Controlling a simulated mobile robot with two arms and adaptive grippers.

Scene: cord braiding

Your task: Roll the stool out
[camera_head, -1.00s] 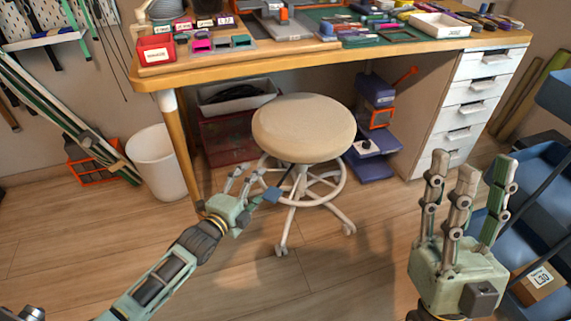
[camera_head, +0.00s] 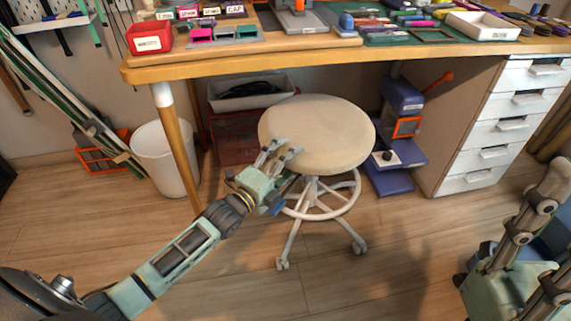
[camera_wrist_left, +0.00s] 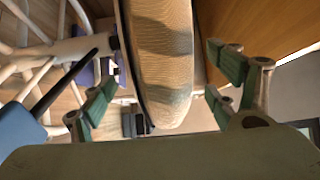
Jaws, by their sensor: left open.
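The stool has a round beige seat (camera_head: 325,130) on a white wheeled base (camera_head: 320,205) and stands at the desk's front, its seat partly under the desk edge. My left gripper (camera_head: 281,150) is at the seat's left front rim. In the left wrist view the seat rim (camera_wrist_left: 160,60) lies between my left gripper's spread green fingers (camera_wrist_left: 165,85), with gaps visible on both sides. A blue paddle (camera_wrist_left: 20,135) on a black rod is beside the gripper, below the seat. My right gripper (camera_head: 535,225) is at the right edge, partly cut off, its fingers apart and empty.
The wooden desk (camera_head: 270,67) carries trays and tools. A white bin (camera_head: 165,158) is left of the desk leg; a purple device (camera_head: 402,145) and white drawers (camera_head: 490,150) are right of the stool. The floor (camera_head: 400,265) in front is clear.

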